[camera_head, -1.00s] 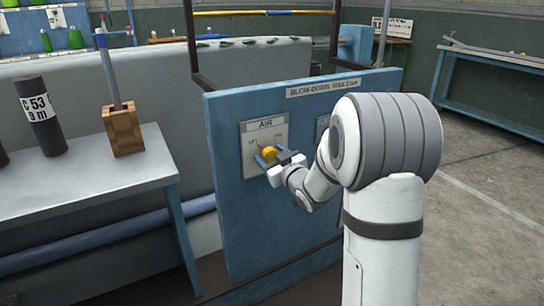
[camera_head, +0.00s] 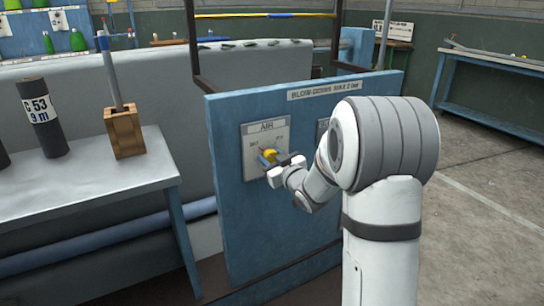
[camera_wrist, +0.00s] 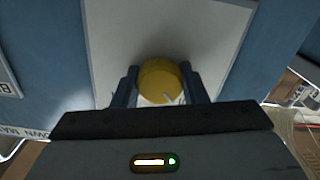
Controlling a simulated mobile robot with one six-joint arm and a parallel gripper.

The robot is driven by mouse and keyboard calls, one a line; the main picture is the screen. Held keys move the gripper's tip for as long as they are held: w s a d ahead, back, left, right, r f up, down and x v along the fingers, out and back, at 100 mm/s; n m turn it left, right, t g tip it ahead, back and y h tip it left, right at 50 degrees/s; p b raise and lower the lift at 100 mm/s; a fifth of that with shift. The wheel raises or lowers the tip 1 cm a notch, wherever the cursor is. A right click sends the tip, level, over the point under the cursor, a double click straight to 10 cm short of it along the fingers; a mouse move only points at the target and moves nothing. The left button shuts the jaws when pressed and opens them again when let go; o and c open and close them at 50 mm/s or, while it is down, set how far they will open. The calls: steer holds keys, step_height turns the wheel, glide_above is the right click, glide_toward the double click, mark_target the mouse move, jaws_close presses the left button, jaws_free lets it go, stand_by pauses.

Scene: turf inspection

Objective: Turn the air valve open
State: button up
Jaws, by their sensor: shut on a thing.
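The air valve is a yellow knob (camera_head: 270,154) on a grey plate marked AIR (camera_head: 258,132), fixed to the upright blue panel (camera_head: 240,220). In the wrist view the yellow knob (camera_wrist: 160,80) sits between the two dark fingers of my gripper (camera_wrist: 165,88), one on each side. My gripper (camera_head: 269,158) is shut on the knob in the head view. The far side of the knob and any pointer on it are partly hidden by the fingers.
A grey bench (camera_head: 80,185) at left holds a dark cylinder marked C 53 9 m (camera_head: 42,118) and a wooden block (camera_head: 124,132) with a rod. A second plate (camera_head: 322,128) is partly behind my arm. A blue table (camera_head: 495,95) stands at far right.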

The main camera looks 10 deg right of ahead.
steer(key=shift+m, duration=0.4)
steer(key=m+p, duration=0.1)
steer(key=m, duration=0.2)
steer(key=shift+r+m+p, duration=0.1)
steer(key=shift+m+p, duration=0.2)
steer(key=m+p, duration=0.1)
steer(key=m, duration=0.3)
steer(key=shift+m+p, duration=0.3)
steer(key=shift+p, duration=0.1)
steer(key=m+p, duration=0.2)
steer(key=m, duration=0.2)
steer(key=shift+m+p, duration=0.9)
steer(key=shift+m, duration=1.6)
steer(key=o, duration=1)
steer(key=shift+s, duration=0.1)
